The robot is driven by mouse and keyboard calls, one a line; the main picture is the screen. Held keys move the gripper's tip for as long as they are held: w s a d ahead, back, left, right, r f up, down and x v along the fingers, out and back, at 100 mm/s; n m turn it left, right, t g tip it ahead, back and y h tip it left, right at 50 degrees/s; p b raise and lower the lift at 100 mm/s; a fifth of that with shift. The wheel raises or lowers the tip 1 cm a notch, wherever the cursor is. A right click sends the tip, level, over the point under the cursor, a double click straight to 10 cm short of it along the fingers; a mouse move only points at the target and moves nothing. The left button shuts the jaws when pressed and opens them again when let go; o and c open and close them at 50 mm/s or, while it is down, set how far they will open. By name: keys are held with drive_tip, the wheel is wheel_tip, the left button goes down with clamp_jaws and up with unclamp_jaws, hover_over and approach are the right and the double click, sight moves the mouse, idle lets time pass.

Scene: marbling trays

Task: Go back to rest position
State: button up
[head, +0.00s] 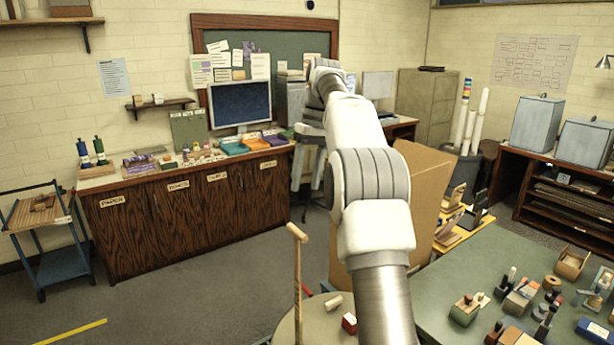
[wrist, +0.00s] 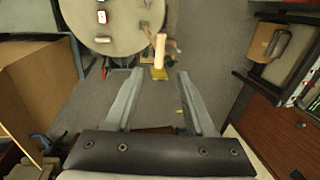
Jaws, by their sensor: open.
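My arm reaches forward across the middle of the head view. My gripper (head: 309,190) hangs at its far end in front of the long wooden cabinet and the bins area, with its fingers pointing down. In the wrist view my gripper (wrist: 160,73) shows two grey fingers spread apart with nothing held between them. The grey floor lies below them. A wooden rod or handle (wrist: 160,48) shows just beyond the fingertips, apart from them as far as I can tell.
A round table (wrist: 130,42) carries a red block (head: 349,323) and a pale cylinder (head: 333,302). A cardboard box (head: 424,180) stands right of my arm. The dark wood cabinet (head: 190,220) is at left. A green-topped table (head: 460,265) is at right. Open floor lies left of centre.

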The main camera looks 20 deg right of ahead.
drive_tip(key=shift+r, duration=0.25)
idle(0.4)
drive_tip(key=s+a+r+m+t+h+b, duration=0.1)
drive_tip(key=s+a+b, duration=0.1)
drive_tip(key=s+a, duration=0.4)
drive_tip(key=s+a+r+t+h+b, duration=0.15)
drive_tip(key=s+a, duration=0.25)
drive_tip(key=s, duration=0.4)
drive_tip(key=s+a+f+t+b, duration=0.1)
drive_tip(key=s+a+f+b, duration=0.1)
drive_tip(key=s+f, duration=0.6)
drive_tip(key=s+a+f+m+t+b, duration=0.1)
drive_tip(key=s+a+f+t+b, duration=0.1)
drive_tip(key=s+f, duration=0.6)
drive_tip(key=s, duration=0.3)
drive_tip(key=shift+f, duration=0.3)
